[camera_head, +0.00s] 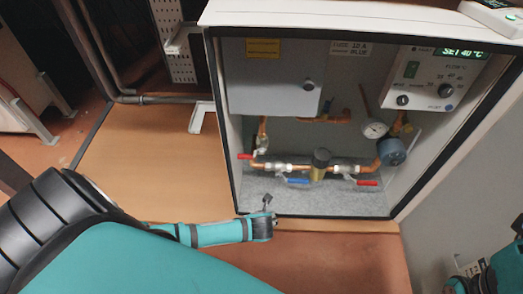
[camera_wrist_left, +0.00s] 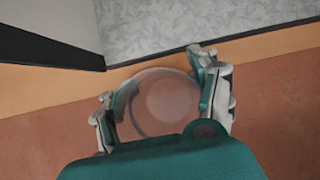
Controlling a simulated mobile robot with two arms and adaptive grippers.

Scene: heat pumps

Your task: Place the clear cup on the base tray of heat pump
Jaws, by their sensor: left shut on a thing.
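The clear cup (camera_wrist_left: 165,97) is see-through and sits between the fingers of my left gripper (camera_wrist_left: 152,82) in the left wrist view. The gripper is shut on it. In the head view my left gripper (camera_head: 266,208) is at the front edge of the heat pump, and the cup is hard to make out there. The base tray (camera_head: 345,202) is the grey speckled floor of the open heat pump. It also shows ahead of the cup in the left wrist view (camera_wrist_left: 190,25). In that view the cup appears over the floor just outside the tray's front edge.
Copper pipes with red and blue valve handles (camera_head: 298,181) cross above the tray. A gauge (camera_head: 375,129) and a control panel (camera_head: 430,80) are at the right. The dark-edged side wall (camera_wrist_left: 50,45) stands left of the cup. The tray's front strip is clear.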

